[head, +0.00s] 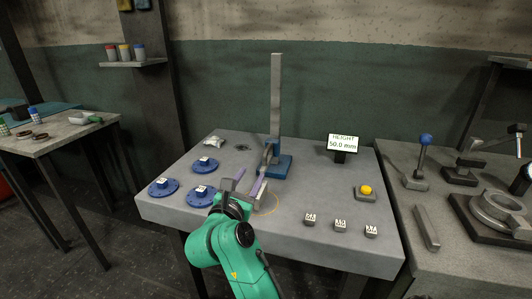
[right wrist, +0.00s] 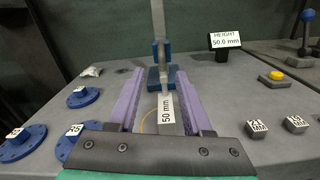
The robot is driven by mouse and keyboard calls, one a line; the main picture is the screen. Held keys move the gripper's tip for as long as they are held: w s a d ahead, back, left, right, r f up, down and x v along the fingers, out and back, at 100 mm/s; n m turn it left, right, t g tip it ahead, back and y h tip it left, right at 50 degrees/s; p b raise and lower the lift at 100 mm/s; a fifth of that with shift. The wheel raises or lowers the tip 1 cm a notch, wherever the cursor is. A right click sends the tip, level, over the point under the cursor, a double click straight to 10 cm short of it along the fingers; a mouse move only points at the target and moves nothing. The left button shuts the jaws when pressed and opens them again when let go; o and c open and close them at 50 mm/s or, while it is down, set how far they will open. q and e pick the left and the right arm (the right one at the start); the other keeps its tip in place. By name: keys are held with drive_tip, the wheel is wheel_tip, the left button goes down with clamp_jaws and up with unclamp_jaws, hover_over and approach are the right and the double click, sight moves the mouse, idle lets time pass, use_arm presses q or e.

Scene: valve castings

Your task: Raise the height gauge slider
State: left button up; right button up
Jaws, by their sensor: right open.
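The height gauge has a tall grey column (head: 276,95) on a blue base (head: 284,165), near the back middle of the table. Its slider (head: 268,152) sits low on the column, and it also shows in the right wrist view (right wrist: 160,52). A grey block labelled 50 mm (right wrist: 167,108) stands in front of the gauge; I cannot tell whether the slider's arm touches it. My right gripper (head: 250,184) is open in front of the gauge. In the right wrist view its purple fingers (right wrist: 159,98) lie either side of the block, apart from the slider. My left gripper is not in view.
A display (head: 343,143) reads HEIGHT 50.0 mm. A yellow button box (head: 366,191) and several small labelled blocks (head: 340,226) are at the right. Several blue flanged castings (head: 163,187) lie at the left.

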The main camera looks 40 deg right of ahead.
sight(264, 155)
drive_tip(key=p+x, duration=0.3)
drive_tip(key=x, duration=1.1)
drive_tip(key=shift+d+f, duration=0.1)
drive_tip(key=shift+d, duration=0.2)
clamp_jaws()
idle(0.5)
